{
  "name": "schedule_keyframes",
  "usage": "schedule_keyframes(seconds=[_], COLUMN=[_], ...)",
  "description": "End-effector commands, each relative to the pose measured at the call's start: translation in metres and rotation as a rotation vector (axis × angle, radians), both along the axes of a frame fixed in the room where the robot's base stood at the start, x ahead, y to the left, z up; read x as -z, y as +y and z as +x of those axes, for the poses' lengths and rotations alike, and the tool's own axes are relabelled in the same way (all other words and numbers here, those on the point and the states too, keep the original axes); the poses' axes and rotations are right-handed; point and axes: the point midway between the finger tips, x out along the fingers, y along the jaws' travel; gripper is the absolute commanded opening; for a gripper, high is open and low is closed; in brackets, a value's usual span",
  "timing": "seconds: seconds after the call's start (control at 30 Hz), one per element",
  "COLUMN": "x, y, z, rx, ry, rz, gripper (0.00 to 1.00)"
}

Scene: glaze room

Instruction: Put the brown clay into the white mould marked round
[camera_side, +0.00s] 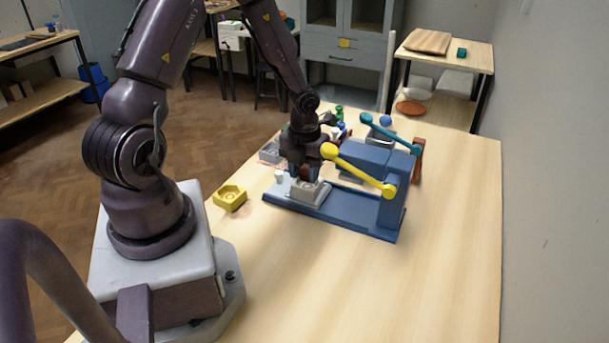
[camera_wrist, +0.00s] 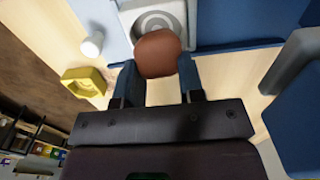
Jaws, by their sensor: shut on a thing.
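My gripper (camera_side: 303,169) is over the left part of the blue press. In the wrist view its two blue fingers are shut on the brown clay (camera_wrist: 158,54), a rounded lump held between the fingertips. The white mould (camera_side: 312,191) sits on the press's blue base, just below the clay in the side view. The mould also shows in the wrist view (camera_wrist: 181,10), with a round ringed hollow partly covered by the clay. I cannot tell from these views whether the clay touches the mould. No marking on it is legible.
The blue press (camera_side: 370,205) has a yellow lever (camera_side: 360,171) reaching close to my gripper. A teal lever (camera_side: 388,135) is behind. A yellow mould (camera_side: 230,197) lies at the table's left edge. A small white cylinder (camera_wrist: 92,44) stands near the mould. The table's front right is clear.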

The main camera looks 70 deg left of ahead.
Motion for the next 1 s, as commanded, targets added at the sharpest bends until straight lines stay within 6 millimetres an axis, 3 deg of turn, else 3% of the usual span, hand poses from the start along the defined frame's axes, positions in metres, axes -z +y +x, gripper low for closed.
schedule_keyframes(seconds=[0.1, 0.83, 0.87, 0.9, 0.93, 1.0], x=[0.014, 0.028, 0.028, 0.028, 0.028, 0.028], y=[-0.001, 0.001, 0.001, 0.002, 0.002, 0.002], z=[0.000, -0.001, -0.001, -0.001, -0.001, -0.001], rx=[0.004, 0.002, 0.001, 0.001, 0.001, 0.001], ry=[0.001, -0.001, 0.000, 0.000, -0.001, -0.001], rz=[0.000, 0.001, 0.001, 0.001, 0.002, 0.002], gripper=[0.11, 0.11, 0.40, 0.49, 0.55, 0.55])
